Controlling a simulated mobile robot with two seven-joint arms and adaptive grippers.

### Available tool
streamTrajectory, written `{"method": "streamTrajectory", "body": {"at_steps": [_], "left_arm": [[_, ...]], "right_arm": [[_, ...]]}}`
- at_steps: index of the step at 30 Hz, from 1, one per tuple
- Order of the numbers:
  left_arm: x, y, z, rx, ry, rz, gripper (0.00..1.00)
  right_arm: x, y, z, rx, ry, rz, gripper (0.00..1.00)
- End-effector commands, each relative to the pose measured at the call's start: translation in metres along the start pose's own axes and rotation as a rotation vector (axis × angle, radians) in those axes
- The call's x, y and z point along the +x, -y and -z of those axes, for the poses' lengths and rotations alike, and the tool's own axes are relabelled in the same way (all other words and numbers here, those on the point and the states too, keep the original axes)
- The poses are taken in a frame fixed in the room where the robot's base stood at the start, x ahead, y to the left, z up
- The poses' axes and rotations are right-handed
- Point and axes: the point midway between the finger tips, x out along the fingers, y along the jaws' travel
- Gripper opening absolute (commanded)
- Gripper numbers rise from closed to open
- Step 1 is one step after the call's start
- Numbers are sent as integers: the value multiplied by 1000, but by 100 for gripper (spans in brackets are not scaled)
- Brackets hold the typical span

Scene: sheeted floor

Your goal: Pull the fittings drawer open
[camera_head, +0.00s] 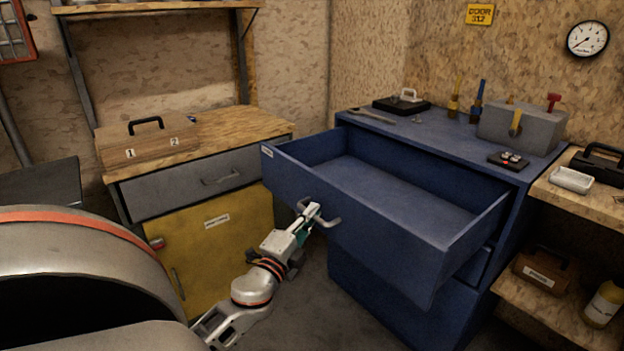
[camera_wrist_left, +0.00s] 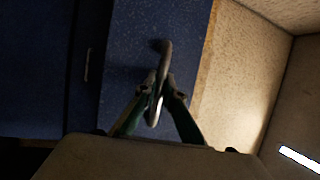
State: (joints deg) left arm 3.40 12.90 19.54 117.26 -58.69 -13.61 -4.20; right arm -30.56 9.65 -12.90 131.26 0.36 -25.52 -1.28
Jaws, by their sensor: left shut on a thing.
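The blue fittings drawer (camera_head: 365,215) is pulled well out of the blue cabinet (camera_head: 345,285), and its empty interior shows. A grey bar handle (camera_head: 326,217) sits on its front. My left gripper (camera_head: 311,218) is at this handle, shut on it. In the left wrist view the fingers of the left gripper (camera_wrist_left: 159,98) close around the handle (camera_wrist_left: 163,62) in front of the blue drawer front (camera_wrist_left: 130,60). A small white label (camera_head: 268,152) is at the drawer's top left corner. My right gripper is not in view.
The cabinet top holds a grey toolbox (camera_head: 520,127), screwdrivers and a wrench (camera_head: 372,116). A wooden bench with a grey drawer (camera_head: 185,190) and yellow door (camera_head: 215,240) stands left. Shelves at right hold a brown case (camera_head: 543,270) and a bottle (camera_head: 603,303). Floor shows between the cabinets.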

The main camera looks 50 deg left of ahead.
Motion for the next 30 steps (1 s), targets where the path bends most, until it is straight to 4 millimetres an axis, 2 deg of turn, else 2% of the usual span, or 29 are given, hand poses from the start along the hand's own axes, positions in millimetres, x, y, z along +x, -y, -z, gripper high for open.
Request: {"method": "streamTrajectory", "body": {"at_steps": [1, 3, 4, 17, 30], "left_arm": [[0, 0, 0, 0, 0, 0, 0], [0, 0, 0, 0, 0, 0, 21], [0, 0, 0, 0, 0, 0, 26], [-6, -1, 0, -2, 2, -1, 26], [-62, -1, 0, -3, 4, -1, 26]], "right_arm": [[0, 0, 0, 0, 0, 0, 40], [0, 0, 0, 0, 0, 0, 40], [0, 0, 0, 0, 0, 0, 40], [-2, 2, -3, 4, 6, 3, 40], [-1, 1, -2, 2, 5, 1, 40]]}}
